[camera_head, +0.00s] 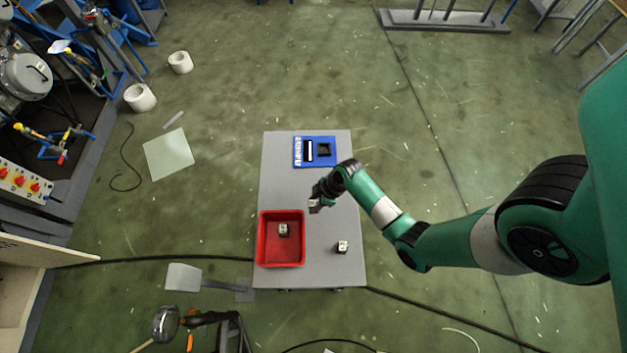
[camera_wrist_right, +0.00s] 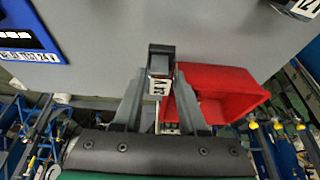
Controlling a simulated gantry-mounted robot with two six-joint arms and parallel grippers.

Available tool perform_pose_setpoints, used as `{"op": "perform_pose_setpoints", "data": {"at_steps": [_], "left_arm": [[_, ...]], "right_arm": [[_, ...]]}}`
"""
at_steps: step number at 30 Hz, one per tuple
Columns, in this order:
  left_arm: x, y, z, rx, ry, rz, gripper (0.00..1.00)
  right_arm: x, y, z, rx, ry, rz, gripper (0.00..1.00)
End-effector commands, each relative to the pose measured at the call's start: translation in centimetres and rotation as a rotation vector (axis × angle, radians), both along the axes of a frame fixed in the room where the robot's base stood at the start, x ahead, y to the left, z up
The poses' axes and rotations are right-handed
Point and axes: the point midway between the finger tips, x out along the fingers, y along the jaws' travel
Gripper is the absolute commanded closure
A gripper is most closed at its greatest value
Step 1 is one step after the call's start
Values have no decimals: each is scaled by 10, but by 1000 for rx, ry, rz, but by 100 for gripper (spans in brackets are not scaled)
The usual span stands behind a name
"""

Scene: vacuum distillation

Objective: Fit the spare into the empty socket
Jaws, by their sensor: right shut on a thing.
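My right gripper (camera_head: 316,200) is over the grey table, between the blue socket board and the red tray. In the right wrist view its fingers (camera_wrist_right: 160,98) are shut on a small dark block (camera_wrist_right: 161,62) with a white label reading 24V. The held block also shows in the head view (camera_head: 314,204). The blue board (camera_head: 299,160) lies at the table's far end, with a dark square socket (camera_head: 324,150) that looks empty. It shows partly in the right wrist view (camera_wrist_right: 22,43), with 24V lettering. My left gripper is not in view.
The red tray (camera_head: 264,257) holds one small block (camera_head: 283,229). Another block (camera_head: 342,247) stands on the grey table (camera_head: 322,277) right of the tray; it shows labelled 12V in the right wrist view (camera_wrist_right: 300,7). The table between board and tray is clear on the left.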

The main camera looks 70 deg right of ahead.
Motion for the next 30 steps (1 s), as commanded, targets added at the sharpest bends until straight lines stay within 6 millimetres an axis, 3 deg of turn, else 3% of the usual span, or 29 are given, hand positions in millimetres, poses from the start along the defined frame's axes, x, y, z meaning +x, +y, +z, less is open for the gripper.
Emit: {"op": "perform_pose_setpoints", "data": {"at_steps": [6, 12, 23, 24, 29, 30], "left_arm": [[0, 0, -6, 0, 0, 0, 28], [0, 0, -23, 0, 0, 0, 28], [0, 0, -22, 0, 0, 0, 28], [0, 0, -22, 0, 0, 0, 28], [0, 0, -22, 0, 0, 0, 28], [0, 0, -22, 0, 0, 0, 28]], "right_arm": [[3, -6, -9, 0, 0, 1, 100], [4, -8, -41, 1, 1, 0, 100], [4, -8, -43, -1, 0, 1, 100], [4, -8, -44, -2, 1, 1, 56], [4, -8, -44, -1, 0, 1, 28], [4, -8, -44, -1, 0, 1, 28]]}}
